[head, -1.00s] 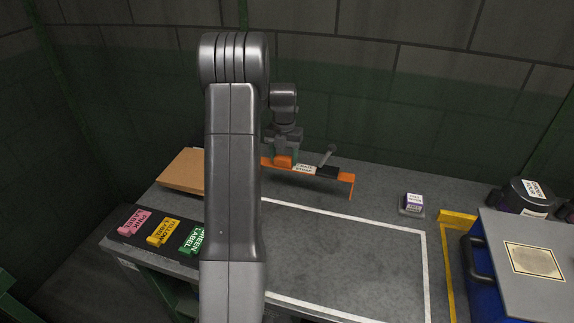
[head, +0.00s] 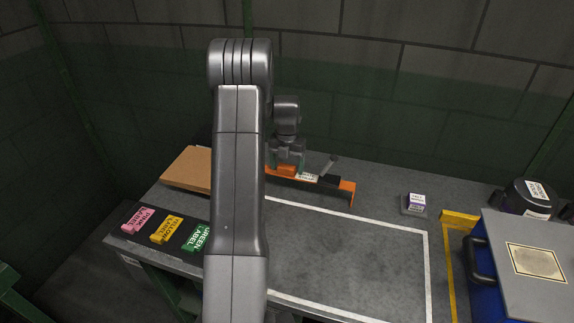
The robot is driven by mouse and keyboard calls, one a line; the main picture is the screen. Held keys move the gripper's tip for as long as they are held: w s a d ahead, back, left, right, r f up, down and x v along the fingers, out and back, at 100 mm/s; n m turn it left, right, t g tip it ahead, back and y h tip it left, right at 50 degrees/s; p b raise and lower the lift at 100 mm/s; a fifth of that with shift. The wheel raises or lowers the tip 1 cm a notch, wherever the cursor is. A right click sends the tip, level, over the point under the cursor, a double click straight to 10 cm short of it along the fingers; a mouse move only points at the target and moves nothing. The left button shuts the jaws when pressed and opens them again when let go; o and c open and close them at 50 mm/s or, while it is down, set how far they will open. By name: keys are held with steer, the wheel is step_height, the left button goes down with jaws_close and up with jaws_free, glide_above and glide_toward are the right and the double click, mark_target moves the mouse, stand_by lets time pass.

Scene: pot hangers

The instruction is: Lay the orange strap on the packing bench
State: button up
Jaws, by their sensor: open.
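The orange strap (head: 339,187) is a long orange band with a white label, a black part and a grey lever. It is at the back of the packing bench (head: 345,255), just behind the white outline, and its right end bends downward. It appears to rest on the bench, though contact underneath is hard to see. My gripper (head: 287,165) is open and points down at the strap's left part, around or just above an orange block there. My arm hides the strap's far left end.
A brown board (head: 187,168) lies at the back left. Pink (head: 138,219), yellow (head: 167,229) and green (head: 197,238) label pieces lie front left. A blue case (head: 487,264) with a grey lid fills the right. The outlined area looks clear.

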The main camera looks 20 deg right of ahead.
steer(key=shift+r, duration=0.1)
step_height(320, 180, up, 12)
steer(key=b, duration=0.1)
stand_by(0.4)
stand_by(1.3)
